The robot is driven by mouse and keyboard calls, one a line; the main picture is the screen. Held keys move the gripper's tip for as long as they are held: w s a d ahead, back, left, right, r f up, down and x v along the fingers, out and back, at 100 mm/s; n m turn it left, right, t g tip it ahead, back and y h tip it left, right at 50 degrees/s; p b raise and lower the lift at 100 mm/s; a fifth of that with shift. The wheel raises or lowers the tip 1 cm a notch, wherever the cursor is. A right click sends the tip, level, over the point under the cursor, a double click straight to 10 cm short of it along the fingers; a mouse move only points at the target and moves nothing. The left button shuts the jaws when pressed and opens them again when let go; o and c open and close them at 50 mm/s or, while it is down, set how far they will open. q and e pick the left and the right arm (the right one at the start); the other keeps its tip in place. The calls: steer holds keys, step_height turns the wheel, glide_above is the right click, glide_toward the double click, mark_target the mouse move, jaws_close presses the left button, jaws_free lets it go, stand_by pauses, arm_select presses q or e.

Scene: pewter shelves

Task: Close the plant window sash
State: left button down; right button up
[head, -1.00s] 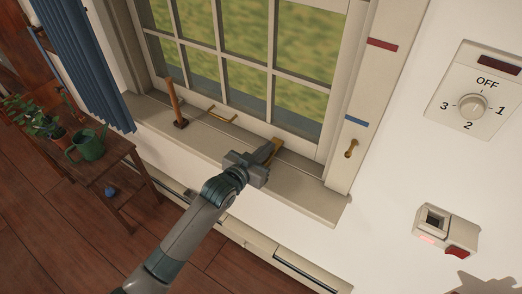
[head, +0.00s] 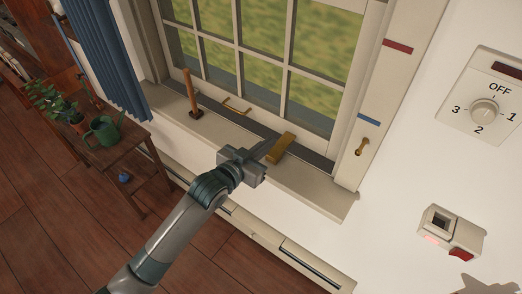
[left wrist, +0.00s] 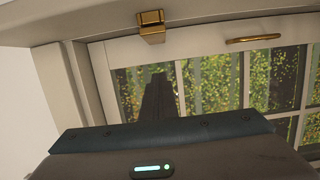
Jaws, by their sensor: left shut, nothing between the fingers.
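The white plant window sash (head: 255,118) has several panes and a thin brass pull handle (head: 237,105) on its bottom rail. A dark gap runs between that rail and the sill. A brass-coloured block (head: 280,148) sits at the gap, near the sill's right part. My left gripper (head: 268,149) is shut and empty, its fingertips close beside the block; I cannot tell whether they touch. In the left wrist view, the block (left wrist: 151,25) and the handle (left wrist: 253,39) show above my gripper's housing, against the sash (left wrist: 200,50). My right gripper is not in view.
A brass catch (head: 362,147) is on the right frame. A side table (head: 105,158) with plants and a green watering can (head: 103,131) stands left. A dial panel (head: 485,111) is right.

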arm_select(q)
steer(key=shift+v, duration=1.45)
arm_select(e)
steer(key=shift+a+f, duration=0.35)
arm_select(q)
steer(key=shift+r, duration=0.1)
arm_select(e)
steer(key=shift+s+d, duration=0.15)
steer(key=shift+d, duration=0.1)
